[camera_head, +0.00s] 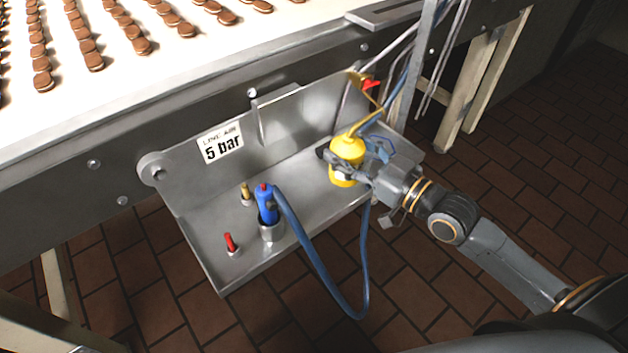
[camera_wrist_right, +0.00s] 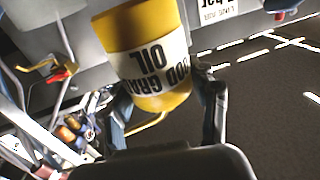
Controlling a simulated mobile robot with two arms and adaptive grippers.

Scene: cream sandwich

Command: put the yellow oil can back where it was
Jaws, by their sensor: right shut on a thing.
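The yellow oil can (camera_head: 347,148) is over the right part of the steel shelf (camera_head: 300,188). It looks upright, with its thin spout pointing up to the right. My right gripper (camera_head: 350,170) is shut around the can's body from the right. In the right wrist view the can (camera_wrist_right: 170,100) sits between the two fingers of the gripper (camera_wrist_right: 165,112), and its white label reads in part "OIL". I cannot tell whether its base touches the shelf. My left gripper is not in view.
A blue air tool (camera_head: 266,205) stands in a holder, its blue hose (camera_head: 318,265) looping over the shelf's front edge. A brass fitting (camera_head: 246,192) and a red one (camera_head: 230,243) stand left of it. A red-handled valve (camera_head: 371,84) and pipes rise behind the can. The conveyor (camera_head: 150,75) carries biscuits.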

